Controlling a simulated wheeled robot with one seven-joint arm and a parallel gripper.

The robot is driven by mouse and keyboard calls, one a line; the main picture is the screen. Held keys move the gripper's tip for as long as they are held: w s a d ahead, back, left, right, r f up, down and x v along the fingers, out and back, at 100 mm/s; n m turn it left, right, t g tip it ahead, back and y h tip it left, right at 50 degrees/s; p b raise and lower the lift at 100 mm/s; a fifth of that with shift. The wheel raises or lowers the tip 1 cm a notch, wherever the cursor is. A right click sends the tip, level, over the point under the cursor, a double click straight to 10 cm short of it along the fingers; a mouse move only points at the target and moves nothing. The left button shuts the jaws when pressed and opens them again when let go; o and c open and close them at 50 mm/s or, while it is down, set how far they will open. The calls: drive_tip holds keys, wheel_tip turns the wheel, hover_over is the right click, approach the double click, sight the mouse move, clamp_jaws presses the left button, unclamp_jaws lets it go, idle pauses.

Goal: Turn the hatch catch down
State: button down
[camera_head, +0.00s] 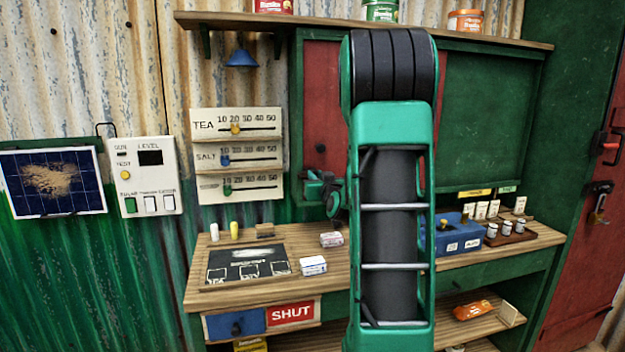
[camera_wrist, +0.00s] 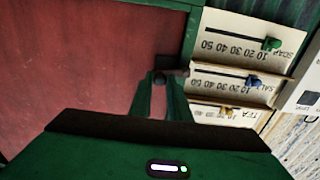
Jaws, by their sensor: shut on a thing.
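The red hatch panel (camera_head: 322,85) stands in a green frame behind my arm, and it fills the left of the wrist view (camera_wrist: 75,65). The dark hatch catch (camera_wrist: 170,63) sits at the panel's edge beside the green frame. My gripper (camera_wrist: 166,80) is shut on the catch, its green fingers meeting at the dark bar. My arm hides much of the hatch, and the catch's exact angle is hard to tell.
The slider board (camera_head: 237,155), marked TEA and SALT, hangs close to the left of the hatch. Below is the wooden counter (camera_head: 225,298) with a chalkboard, small boxes and a blue caddy (camera_head: 455,236). A shelf (camera_head: 230,20) with tins runs above.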

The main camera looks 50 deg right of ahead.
drive_tip(key=shift+w+a+f+m, duration=0.1)
drive_tip(key=shift+f+m, duration=0.2)
drive_tip(key=shift+m, duration=0.4)
drive_tip(key=shift+a+f+m, duration=0.1)
drive_tip(key=shift+f+m, duration=0.15)
drive_tip(key=shift+m, duration=0.45)
drive_tip(key=c, duration=1.7)
unclamp_jaws()
drive_tip(key=shift+o, duration=0.2)
drive_tip(key=shift+d, duration=0.1)
drive_tip(key=v, duration=1)
drive_tip(key=shift+s+a, duration=0.25)
drive_tip(key=shift+w, duration=0.1)
